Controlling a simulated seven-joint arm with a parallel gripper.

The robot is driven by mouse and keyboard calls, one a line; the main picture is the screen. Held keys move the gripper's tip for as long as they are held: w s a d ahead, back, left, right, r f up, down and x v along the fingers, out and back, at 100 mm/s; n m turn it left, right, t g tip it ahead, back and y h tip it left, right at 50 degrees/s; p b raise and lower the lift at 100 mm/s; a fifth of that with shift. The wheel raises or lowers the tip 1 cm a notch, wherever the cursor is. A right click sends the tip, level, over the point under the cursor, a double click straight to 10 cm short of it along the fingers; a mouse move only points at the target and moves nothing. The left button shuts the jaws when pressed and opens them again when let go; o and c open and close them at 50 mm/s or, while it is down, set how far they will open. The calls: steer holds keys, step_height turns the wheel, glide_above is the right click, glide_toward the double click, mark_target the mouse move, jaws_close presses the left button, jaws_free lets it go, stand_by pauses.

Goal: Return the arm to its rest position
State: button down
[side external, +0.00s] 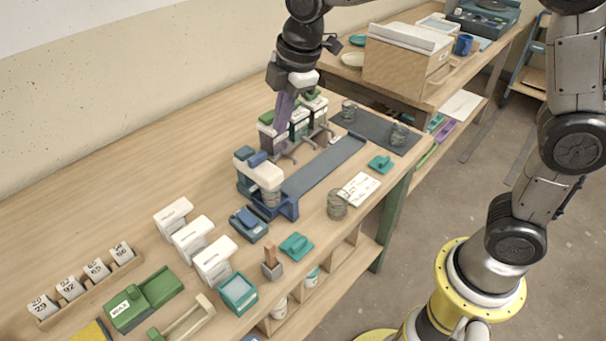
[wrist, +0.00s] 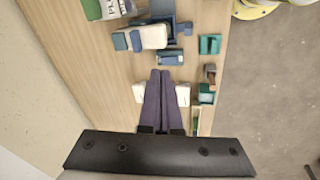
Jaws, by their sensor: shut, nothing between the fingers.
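My gripper (side external: 277,139) hangs over the workbench (side external: 130,185) with its purple fingers pointing down, in front of several white buckets with coloured lids (side external: 314,101) in the side view. In the wrist view the fingers (wrist: 160,74) lie side by side, closed and empty. A white container with a blue piece on top (side external: 264,176) stands in a blue frame at the end of a long grey-blue strip (side external: 325,166); it also shows in the wrist view (wrist: 153,37). How high the fingertips are above the bench is hard to tell.
White boxes (side external: 190,236), a green box (side external: 143,298) and a rack of numbered blocks (side external: 88,284) fill the front left. Wire-like jars stand on a dark mat (side external: 372,128) and near the edge (side external: 337,205). The bench's left back is clear.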

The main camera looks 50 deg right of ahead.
steer(key=s+d+r+m+t, duration=0.1)
steer(key=s+d+r+m, duration=0.25)
steer(key=s, duration=0.45)
steer(key=s+d+r+m+t, duration=0.25)
steer(key=s+d+m, duration=0.2)
steer(key=s, duration=0.25)
steer(key=s+d+f+m, duration=0.2)
steer(key=s+f+m, duration=0.3)
steer(key=s, duration=0.5)
steer(key=m+g, duration=0.1)
steer(key=m, duration=0.1)
steer(key=shift+d+f+m+h, duration=0.2)
steer(key=shift+m+h, duration=0.1)
steer(key=shift+h, duration=0.1)
